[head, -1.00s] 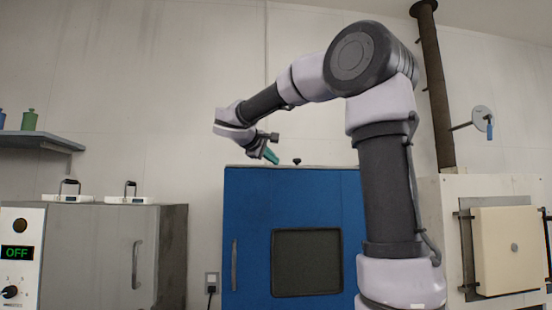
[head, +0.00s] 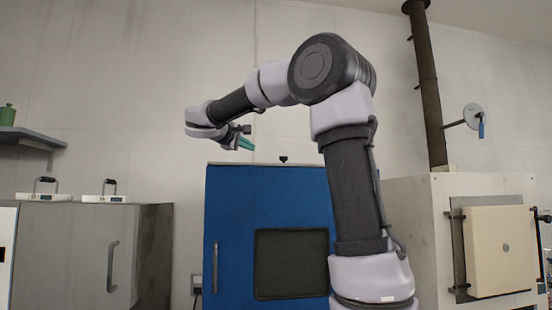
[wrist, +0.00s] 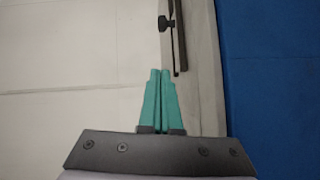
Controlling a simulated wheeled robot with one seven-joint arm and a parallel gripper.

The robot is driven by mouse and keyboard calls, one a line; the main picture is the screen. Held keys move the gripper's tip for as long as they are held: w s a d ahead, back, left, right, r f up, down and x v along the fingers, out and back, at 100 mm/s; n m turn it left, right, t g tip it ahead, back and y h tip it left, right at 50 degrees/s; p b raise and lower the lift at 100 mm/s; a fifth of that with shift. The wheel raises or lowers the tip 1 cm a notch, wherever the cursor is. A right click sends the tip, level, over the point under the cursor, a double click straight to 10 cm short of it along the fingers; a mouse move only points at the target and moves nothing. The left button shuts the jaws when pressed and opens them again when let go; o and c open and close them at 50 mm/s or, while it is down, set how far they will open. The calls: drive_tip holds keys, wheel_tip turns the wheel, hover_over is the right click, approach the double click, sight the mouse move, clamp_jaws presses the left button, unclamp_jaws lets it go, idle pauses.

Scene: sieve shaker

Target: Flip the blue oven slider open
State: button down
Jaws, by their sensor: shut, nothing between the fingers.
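The blue oven (head: 225,215) stands at the centre of the head view, with a dark window and a vertical handle on its front. A small black knob (head: 283,159), seemingly the slider, stands on its top. In the wrist view the black knob (wrist: 165,23) sits beside a dark slot (wrist: 179,45) in the pale top surface, near the blue panel. My gripper (head: 247,144) has green fingers and is above the oven's top, left of the knob. In the wrist view my gripper (wrist: 160,72) is shut and empty, its tips apart from the knob in the picture.
A grey cabinet (head: 85,255) with two white scales on top stands at left. A pale furnace (head: 415,225) with a cream door (head: 490,250) and a tall flue pipe (head: 428,90) stands at right. The wall above the oven is clear.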

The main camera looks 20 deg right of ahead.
idle(0.3)
drive_tip(key=x, duration=0.9)
drive_tip(key=shift+w+d, duration=0.2)
drive_tip(key=shift+d, duration=0.1)
drive_tip(key=d, duration=0.2)
drive_tip(key=shift+s+d+f, duration=0.1)
drive_tip(key=shift+d+f, duration=0.05)
drive_tip(key=shift+d, duration=0.15)
drive_tip(key=shift+d+f, duration=0.15)
drive_tip(key=shift+d, duration=0.6)
drive_tip(key=d, duration=0.2)
drive_tip(key=s+d, duration=0.1)
drive_tip(key=d, duration=0.2)
drive_tip(key=s+d, duration=0.1)
drive_tip(key=d, duration=0.1)
drive_tip(key=shift+s+d, duration=0.15)
drive_tip(key=shift+d, duration=0.25)
